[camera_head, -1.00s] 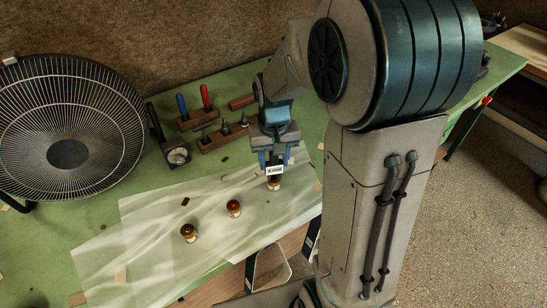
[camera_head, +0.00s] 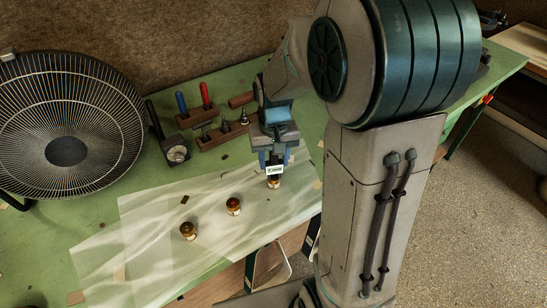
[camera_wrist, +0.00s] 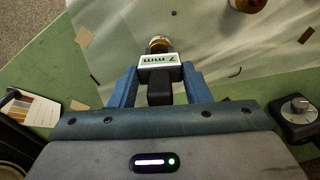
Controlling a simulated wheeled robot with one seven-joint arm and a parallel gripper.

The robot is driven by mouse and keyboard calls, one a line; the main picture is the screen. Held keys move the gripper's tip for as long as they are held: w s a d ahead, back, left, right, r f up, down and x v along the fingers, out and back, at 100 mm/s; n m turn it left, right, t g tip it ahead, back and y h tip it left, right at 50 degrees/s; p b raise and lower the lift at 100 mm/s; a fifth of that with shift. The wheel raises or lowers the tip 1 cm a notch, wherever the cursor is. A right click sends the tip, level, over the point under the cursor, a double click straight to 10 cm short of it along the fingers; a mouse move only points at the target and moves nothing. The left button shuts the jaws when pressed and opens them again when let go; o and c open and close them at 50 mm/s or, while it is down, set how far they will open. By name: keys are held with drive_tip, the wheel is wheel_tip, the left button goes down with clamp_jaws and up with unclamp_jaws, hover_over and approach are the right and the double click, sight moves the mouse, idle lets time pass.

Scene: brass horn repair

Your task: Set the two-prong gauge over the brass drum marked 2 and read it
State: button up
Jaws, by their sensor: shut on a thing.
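My gripper (camera_wrist: 160,90) is shut on the two-prong gauge, a dark block with a white label (camera_wrist: 160,61) marked in mm; the gauge also shows in the head view (camera_head: 274,169). The gauge is at the rightmost brass drum (camera_head: 274,183), which also shows just beyond the label in the wrist view (camera_wrist: 159,43). The prongs are hidden, so I cannot tell whether they straddle this drum. Two more brass drums stand to its left, a middle one (camera_head: 233,206) and a left one (camera_head: 188,231). No drum number is legible.
The drums stand on a pale translucent sheet (camera_head: 140,222) on the green bench (camera_head: 50,240). A large round fan (camera_head: 66,150) stands at left. A dial instrument (camera_head: 177,154) and wooden racks (camera_head: 215,140) with tools stand behind. The bench's front edge is close to the drums.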

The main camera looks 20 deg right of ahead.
idle(0.3)
drive_tip(key=shift+r+p, duration=1.9)
drive_tip(key=shift+r, duration=0.65)
